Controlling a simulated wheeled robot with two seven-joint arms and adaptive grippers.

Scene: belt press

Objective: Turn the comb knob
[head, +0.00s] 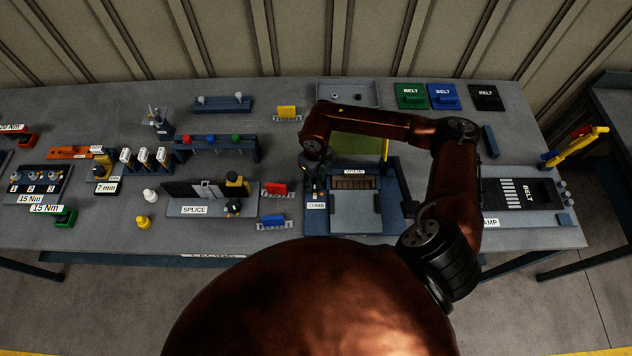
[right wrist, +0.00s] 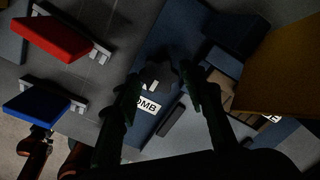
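The comb knob (right wrist: 158,74) is dark with a pale mark on it. It sits on the blue press body beside the white COMB label (right wrist: 149,105); the label also shows in the head view (head: 317,205). My right gripper (right wrist: 161,76) is over the knob, its two dark fingers apart with the knob between their tips. I cannot tell whether either finger touches the knob. In the head view the right gripper (head: 314,183) points down at the left side of the press, and the knob is hidden there. My left gripper is not in view.
A red block (head: 276,189) and a blue block (head: 273,221) on grey holders stand left of the press. A yellow-green plate (head: 357,147) stands up behind the press bed. The splice fixture (head: 195,210) is further left.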

